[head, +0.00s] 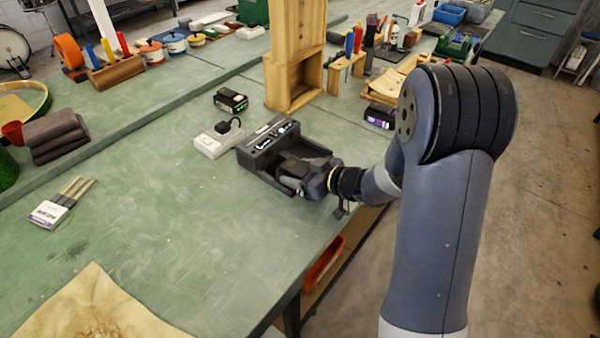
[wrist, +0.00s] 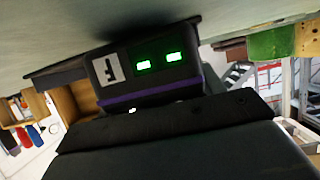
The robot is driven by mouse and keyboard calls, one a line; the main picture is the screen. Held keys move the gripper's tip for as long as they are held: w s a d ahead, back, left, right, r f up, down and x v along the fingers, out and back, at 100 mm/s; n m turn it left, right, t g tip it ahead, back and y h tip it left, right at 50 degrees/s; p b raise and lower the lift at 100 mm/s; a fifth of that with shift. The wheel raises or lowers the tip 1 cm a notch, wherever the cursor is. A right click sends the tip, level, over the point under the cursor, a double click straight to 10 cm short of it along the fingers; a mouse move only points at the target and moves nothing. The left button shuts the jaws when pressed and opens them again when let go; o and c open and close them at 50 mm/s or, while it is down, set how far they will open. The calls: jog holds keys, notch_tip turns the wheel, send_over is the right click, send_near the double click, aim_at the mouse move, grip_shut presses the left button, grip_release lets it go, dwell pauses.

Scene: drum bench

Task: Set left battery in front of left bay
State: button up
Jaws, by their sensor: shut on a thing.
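A dark two-bay charger (head: 262,141) with small lit displays stands on the green bench. My gripper (head: 307,172) is low at its front right side, shut on a dark battery (head: 293,167); gripper and battery are hard to separate there. The battery is close to the charger; whether they touch is unclear. In the upside-down wrist view, a black face (wrist: 150,75) with two green lights, a white mark and a purple stripe fills the middle. A black battery with green lights (head: 231,101) stands behind the charger. Another with a purple label (head: 380,116) stands to the right.
A white box with a black plug (head: 220,139) sits close left of the charger. A wooden stand (head: 293,80) rises behind it. The bench edge is just to the right, with an orange bin (head: 323,264) below.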

jog(key=shift+s+f, duration=0.25)
jog(key=shift+f, duration=0.45)
jog(key=o, duration=1.3)
jog(key=shift+s+f, duration=0.1)
jog(key=shift+f, duration=0.1)
jog(key=shift+w+d+r+p, duration=0.1)
jog(key=shift+w+r+p, duration=0.1)
jog(key=shift+r+p, duration=0.35)
jog(key=v, duration=0.8)
jog(key=r+v, duration=0.1)
jog(key=v, duration=0.3)
jog(key=shift+w+p, duration=0.2)
jog(key=shift+p, duration=0.2)
jog(key=x, duration=0.4)
jog(key=b+x, duration=0.1)
jog(key=x, duration=0.7)
jog(key=shift+f, duration=0.35)
jog(key=shift+s+r, duration=0.1)
jog(key=shift+r, duration=0.05)
